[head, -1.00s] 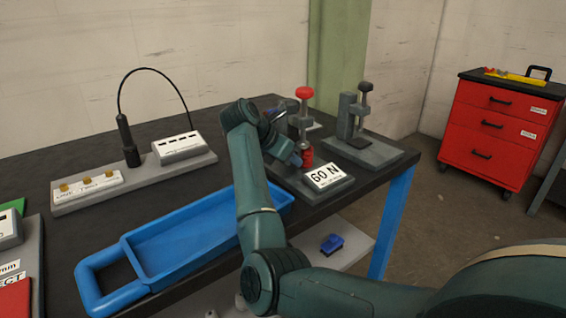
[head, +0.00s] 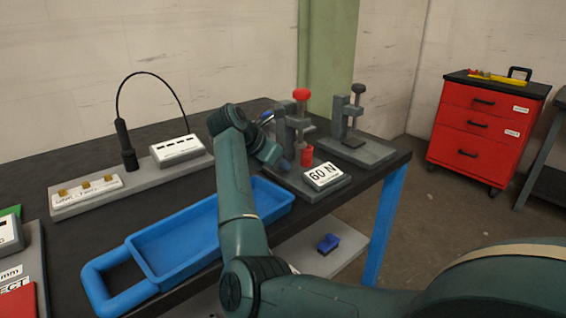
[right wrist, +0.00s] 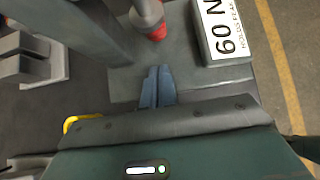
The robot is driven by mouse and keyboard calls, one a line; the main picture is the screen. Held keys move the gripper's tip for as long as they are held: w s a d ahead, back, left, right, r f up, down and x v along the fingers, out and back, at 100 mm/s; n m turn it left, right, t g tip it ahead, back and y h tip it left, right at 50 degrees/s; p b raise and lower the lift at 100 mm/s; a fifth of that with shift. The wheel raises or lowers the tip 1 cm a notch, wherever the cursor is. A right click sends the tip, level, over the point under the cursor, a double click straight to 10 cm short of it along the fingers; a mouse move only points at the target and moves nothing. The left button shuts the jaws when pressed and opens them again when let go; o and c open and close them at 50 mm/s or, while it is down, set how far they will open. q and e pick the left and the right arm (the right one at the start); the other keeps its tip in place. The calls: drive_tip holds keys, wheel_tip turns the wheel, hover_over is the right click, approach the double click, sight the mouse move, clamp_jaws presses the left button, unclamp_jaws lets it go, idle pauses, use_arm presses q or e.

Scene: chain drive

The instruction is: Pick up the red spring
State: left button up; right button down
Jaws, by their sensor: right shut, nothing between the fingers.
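The red spring (head: 307,156) stands upright on the grey base of a small press, below the press's grey column and beside the "60 N" sign (head: 323,175). In the right wrist view only a small part of the red spring (right wrist: 158,34) shows under the grey press ram (right wrist: 146,12). My right gripper (head: 284,164) is just left of the spring, apart from it. In the right wrist view its blue fingers (right wrist: 158,72) are together with nothing between them, over the press base. My left gripper is out of view.
The press has a red knob (head: 301,94) on top. A second grey press (head: 357,150) stands to its right. A blue tray (head: 190,243) lies at the table's front edge. A grey fixture with a black cable stands behind it. A red drawer cabinet (head: 487,133) stands beyond.

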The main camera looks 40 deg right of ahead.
drive_tip(key=v, duration=0.8)
drive_tip(key=shift+a+r, duration=0.7)
drive_tip(key=shift+r, duration=0.05)
drive_tip(key=c, duration=2.1)
unclamp_jaws()
